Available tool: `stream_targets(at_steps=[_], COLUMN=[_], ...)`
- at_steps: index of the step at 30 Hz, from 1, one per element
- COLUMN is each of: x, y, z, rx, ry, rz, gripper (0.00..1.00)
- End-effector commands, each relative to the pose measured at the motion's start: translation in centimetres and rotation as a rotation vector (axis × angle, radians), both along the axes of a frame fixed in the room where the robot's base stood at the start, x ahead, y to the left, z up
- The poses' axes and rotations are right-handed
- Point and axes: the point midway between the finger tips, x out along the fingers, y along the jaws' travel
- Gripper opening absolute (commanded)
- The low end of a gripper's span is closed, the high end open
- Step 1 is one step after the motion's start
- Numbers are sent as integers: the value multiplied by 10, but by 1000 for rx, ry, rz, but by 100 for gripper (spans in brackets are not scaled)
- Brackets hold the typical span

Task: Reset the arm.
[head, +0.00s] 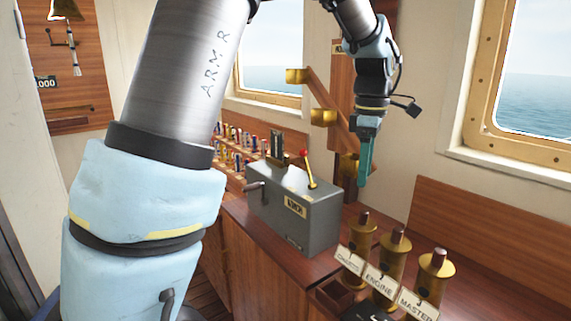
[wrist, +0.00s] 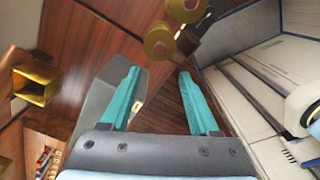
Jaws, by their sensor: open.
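My gripper (head: 366,160) hangs at the end of my raised arm, over the wooden counter and to the right of the grey lever box. In the wrist view its two teal fingers (wrist: 165,98) are apart with nothing between them. The grey box (head: 300,205) with a red-knobbed lever (head: 308,168) sits on the counter. Part of the box also shows behind the left finger in the wrist view (wrist: 98,92). My large arm links cover much of the left of the head view.
Brass cylinders with labels, including ENGINE (head: 391,255) and MASTER (head: 432,275), stand at the counter's front right. Brass brackets (head: 322,117) on a wooden board are left of my gripper. A rack of small coloured items (head: 236,145) is behind.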

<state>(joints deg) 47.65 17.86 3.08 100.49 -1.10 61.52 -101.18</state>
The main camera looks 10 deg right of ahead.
Motion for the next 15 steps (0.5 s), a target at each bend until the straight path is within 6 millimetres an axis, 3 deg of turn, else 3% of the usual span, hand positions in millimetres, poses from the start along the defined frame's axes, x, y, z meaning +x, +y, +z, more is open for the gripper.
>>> stream_targets(at_steps=[5, 8, 15], x=[19, 24, 4], y=[66, 118, 232], z=[-22, -39, -80], rx=[-11, -17, 1], ry=[-17, -37, -92], rz=[-168, -320, -700], gripper=[62, 62, 62])
